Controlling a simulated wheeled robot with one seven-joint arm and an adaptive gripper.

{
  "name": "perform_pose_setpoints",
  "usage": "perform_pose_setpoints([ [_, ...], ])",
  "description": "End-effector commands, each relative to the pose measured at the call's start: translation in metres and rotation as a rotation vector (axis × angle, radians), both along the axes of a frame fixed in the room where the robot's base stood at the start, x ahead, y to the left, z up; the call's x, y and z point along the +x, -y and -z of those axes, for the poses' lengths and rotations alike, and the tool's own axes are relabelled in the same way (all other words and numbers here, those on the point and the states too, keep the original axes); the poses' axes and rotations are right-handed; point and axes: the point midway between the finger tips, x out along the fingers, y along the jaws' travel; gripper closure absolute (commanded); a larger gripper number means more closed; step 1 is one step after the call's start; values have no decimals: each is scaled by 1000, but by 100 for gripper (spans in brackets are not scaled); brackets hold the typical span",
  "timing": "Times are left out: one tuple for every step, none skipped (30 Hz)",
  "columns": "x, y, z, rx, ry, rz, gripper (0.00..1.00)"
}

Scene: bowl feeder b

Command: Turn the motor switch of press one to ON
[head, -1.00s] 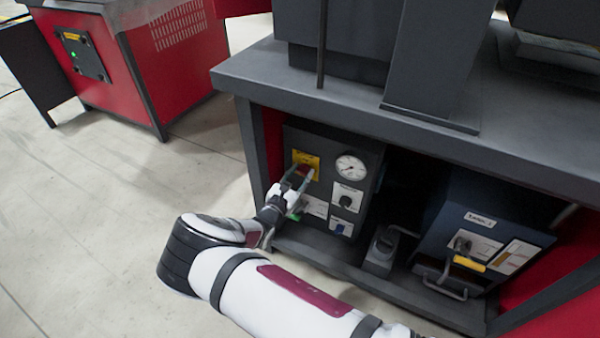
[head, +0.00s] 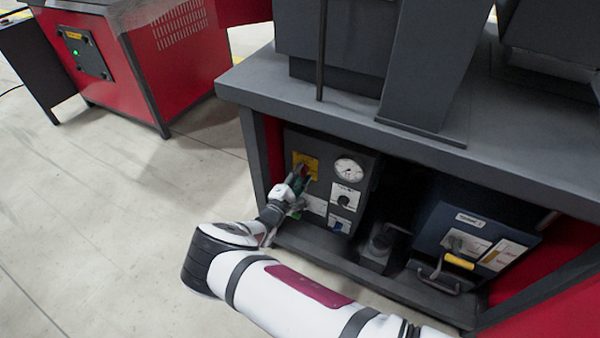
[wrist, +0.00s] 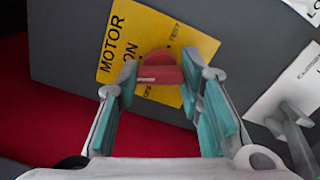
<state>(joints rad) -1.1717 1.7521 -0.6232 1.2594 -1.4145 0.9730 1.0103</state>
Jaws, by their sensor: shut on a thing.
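The motor switch is a red knob (wrist: 160,68) with a pale line on it, set on a yellow label (wrist: 118,45) reading MOTOR, with ON and TEST legible. I cannot tell surely which mark the knob points to. My gripper (wrist: 160,80) has its teal-padded fingers on both sides of the knob and is shut on it. In the head view, my gripper (head: 301,178) reaches the upper left of the dark control panel (head: 318,142), just below the yellow label (head: 305,160). The fingers partly hide the knob there.
A round gauge (head: 348,169) and a black knob (head: 344,201) sit right of the switch. The panel stands under a grey bench top (head: 240,86). A blue-grey box (head: 440,215) with a yellow-handled lever (head: 459,261) is further right.

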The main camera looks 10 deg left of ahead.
Motion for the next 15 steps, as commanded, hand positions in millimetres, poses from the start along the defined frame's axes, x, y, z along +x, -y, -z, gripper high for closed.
perform_pose_setpoints([
  [-1, 0, 0, 38, 11, -1, 94],
  [-1, 0, 0, 62, 20, -1, 94],
  [-1, 0, 0, 94, 31, 0, 94],
  [-1, 0, 0, 117, 39, 0, 94],
  [-1, 0, 0, 139, 47, 0, 94],
  [-1, 0, 0, 167, 57, -1, 94],
  [-1, 0, 0, 185, 64, -1, 94],
  [-1, 0, 0, 204, 70, -1, 94],
  [-1, 0, 0, 228, 79, 0, 94],
  [-1, 0, 0, 244, 85, 0, 94],
  [-1, 0, 0, 260, 91, 0, 94],
  [-1, 0, 0, 278, 98, 0, 94],
  [-1, 0, 0, 292, 103, 0, 94],
  [-1, 0, 0, 303, 108, 0, 94],
  [-1, 0, 0, 318, 113, 0, 94],
])
